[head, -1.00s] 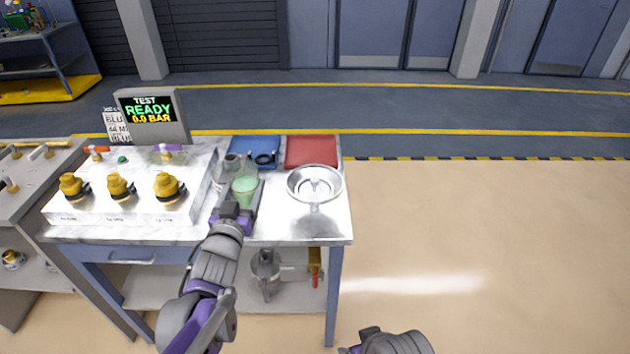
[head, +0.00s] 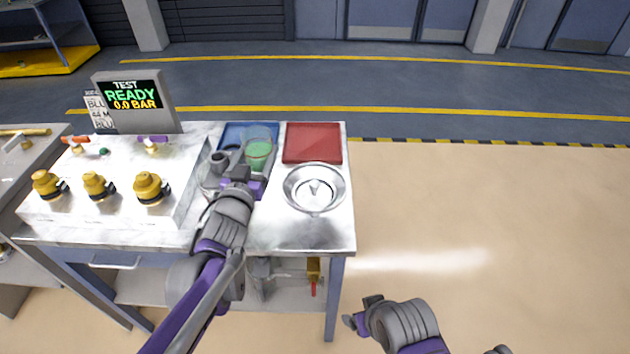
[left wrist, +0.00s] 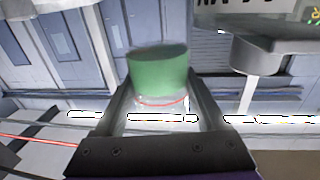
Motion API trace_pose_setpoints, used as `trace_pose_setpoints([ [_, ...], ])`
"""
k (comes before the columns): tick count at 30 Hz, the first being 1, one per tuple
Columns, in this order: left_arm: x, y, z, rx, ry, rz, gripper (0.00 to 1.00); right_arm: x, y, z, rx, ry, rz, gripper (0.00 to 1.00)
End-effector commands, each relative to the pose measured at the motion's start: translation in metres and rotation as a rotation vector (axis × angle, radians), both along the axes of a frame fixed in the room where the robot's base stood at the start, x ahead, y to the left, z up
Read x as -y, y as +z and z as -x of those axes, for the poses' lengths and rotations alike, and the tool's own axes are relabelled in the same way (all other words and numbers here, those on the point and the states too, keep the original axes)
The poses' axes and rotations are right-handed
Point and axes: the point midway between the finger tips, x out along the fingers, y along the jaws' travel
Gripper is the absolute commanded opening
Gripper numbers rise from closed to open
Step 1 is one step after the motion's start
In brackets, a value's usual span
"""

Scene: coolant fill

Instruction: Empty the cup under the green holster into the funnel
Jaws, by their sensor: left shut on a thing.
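A clear cup (head: 259,149) with green liquid is in my left gripper (head: 247,178), over the back part of the bench. The left gripper is shut around the cup, which looks close to upright. The cup also shows in the left wrist view (left wrist: 158,75), between the two fingers (left wrist: 155,115). The funnel (head: 314,188), a wide silver bowl, sits on the bench to the right of the cup, apart from it. My right gripper (head: 361,311) is low over the floor, right of the bench; its jaw opening is unclear. I cannot make out a green holster for certain.
A red tray (head: 313,143) lies behind the funnel; a blue tray (head: 235,131) is partly hidden behind the cup. A white panel with yellow knobs (head: 150,188) and a display (head: 136,96) reading READY stand left. The bench front right is clear.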

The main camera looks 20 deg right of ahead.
Motion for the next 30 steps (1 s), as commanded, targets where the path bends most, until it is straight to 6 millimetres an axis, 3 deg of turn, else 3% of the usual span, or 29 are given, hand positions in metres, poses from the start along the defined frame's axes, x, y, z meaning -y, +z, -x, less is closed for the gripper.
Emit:
trace_pose_setpoints([
  [30,0.007,-0.016,0.003,0.046,0.0,-0.111,0.09,0.0,0.004,-0.001,0.001,0.0,0.0,0.76],
])
